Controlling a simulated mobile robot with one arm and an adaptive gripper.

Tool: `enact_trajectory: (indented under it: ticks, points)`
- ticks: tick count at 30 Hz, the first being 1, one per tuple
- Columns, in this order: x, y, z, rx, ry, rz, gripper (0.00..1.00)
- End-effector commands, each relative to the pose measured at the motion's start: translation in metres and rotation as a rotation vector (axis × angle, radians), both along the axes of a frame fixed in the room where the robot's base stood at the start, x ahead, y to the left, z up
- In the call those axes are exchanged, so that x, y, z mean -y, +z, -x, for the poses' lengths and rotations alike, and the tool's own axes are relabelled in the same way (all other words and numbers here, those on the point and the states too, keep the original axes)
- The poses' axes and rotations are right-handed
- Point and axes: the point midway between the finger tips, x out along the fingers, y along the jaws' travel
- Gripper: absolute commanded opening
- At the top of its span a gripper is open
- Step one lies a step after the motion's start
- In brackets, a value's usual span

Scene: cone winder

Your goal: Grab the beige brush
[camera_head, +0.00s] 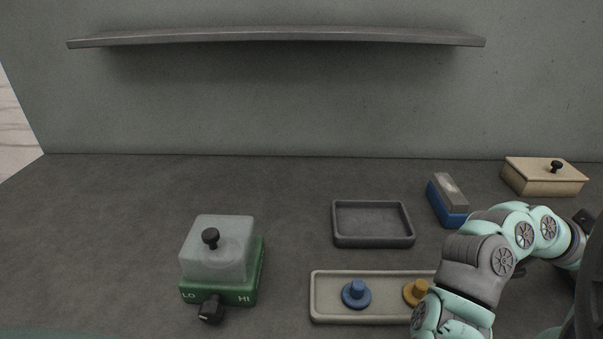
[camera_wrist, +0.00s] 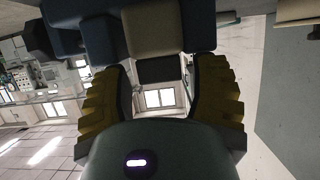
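What looks like the beige brush (camera_head: 451,189) is a beige-grey block on a blue base (camera_head: 449,217), behind my arm in the head view. In the wrist view a beige block (camera_wrist: 154,32) with a dark end shows between blue parts (camera_wrist: 200,25), beyond the fingertips; I take it for the same brush. My gripper (camera_wrist: 158,78) has its yellow and black fingers spread, with a window visible between them. I cannot tell how far the fingertips are from the block. The head view does not clearly show the fingers.
A beige lidded box (camera_head: 540,178) stands at the back right. An empty dark tray (camera_head: 335,233) lies left of the blue base. A pale tray (camera_head: 318,309) holds blue and orange knobbed pieces. A green-based device (camera_head: 222,290) stands left. A shelf (camera_head: 280,37) hangs above.

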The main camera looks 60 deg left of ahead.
Motion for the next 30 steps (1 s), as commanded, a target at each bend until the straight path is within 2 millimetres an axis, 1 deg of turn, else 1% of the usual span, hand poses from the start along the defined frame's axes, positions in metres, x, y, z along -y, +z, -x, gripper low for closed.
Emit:
enact_trajectory:
  ticks: [1,12,15,23,26,30]
  points:
    - [0.000,0.000,0.000,0.000,0.001,0.000,0.53]
    - [-0.001,0.000,0.000,0.000,0.001,0.000,0.15]
    - [-0.001,0.000,0.000,0.000,0.001,0.000,0.07]
    - [-0.001,0.002,0.000,0.000,0.002,0.000,0.06]
    - [-0.001,0.008,0.000,0.001,0.002,0.000,0.06]
    - [-0.001,0.025,0.000,0.003,0.001,0.000,0.06]
